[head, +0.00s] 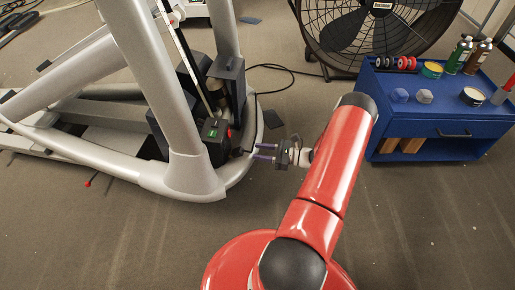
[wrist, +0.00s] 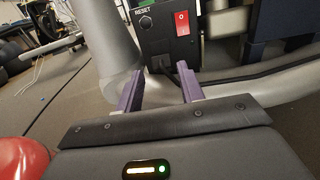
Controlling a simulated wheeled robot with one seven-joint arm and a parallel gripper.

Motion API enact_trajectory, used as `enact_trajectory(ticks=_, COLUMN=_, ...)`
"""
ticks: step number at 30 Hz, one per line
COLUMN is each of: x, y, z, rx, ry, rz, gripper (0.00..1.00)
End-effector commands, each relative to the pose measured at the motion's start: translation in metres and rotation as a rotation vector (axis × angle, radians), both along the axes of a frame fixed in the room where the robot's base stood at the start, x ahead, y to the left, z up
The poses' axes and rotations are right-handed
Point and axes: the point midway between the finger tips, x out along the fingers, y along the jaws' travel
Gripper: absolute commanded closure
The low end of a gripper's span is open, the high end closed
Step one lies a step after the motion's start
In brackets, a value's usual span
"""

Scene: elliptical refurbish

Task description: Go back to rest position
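My gripper (head: 265,152) is stretched out from my red arm toward the base of the grey elliptical machine (head: 188,150) in the head view. In the wrist view my gripper (wrist: 160,88) shows two purple fingers spread apart with nothing between them. Beyond the fingertips is a dark control box (wrist: 168,35) with a red rocker switch (wrist: 182,23), a RESET label and a small green light. A black plug or socket sits low on the box, just past the fingers. The fingers appear apart from the box.
A blue tool cart (head: 440,125) with bottles, tins and small parts on top stands right of my arm. A large black fan (head: 370,30) is behind. A black cable (head: 290,72) lies on the floor. The carpet in the foreground is clear.

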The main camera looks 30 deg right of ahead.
Motion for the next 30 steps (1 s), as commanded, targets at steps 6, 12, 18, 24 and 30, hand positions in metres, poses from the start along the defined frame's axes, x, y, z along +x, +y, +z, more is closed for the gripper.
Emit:
enact_trajectory(ticks=6, x=0.000, y=0.000, z=0.000, rx=0.000, ry=0.000, rz=0.000, gripper=0.62)
enact_trajectory(ticks=12, x=0.006, y=0.014, z=0.026, rx=-0.078, ry=-0.009, rz=0.088, gripper=0.62)
enact_trajectory(ticks=18, x=0.010, y=0.063, z=0.102, rx=-0.347, ry=-0.043, rz=0.368, gripper=0.62)
enact_trajectory(ticks=24, x=-0.005, y=0.116, z=0.175, rx=-0.660, ry=-0.111, rz=0.655, gripper=0.62)
enact_trajectory(ticks=30, x=-0.037, y=0.162, z=0.240, rx=-0.978, ry=-0.216, rz=0.903, gripper=0.62)
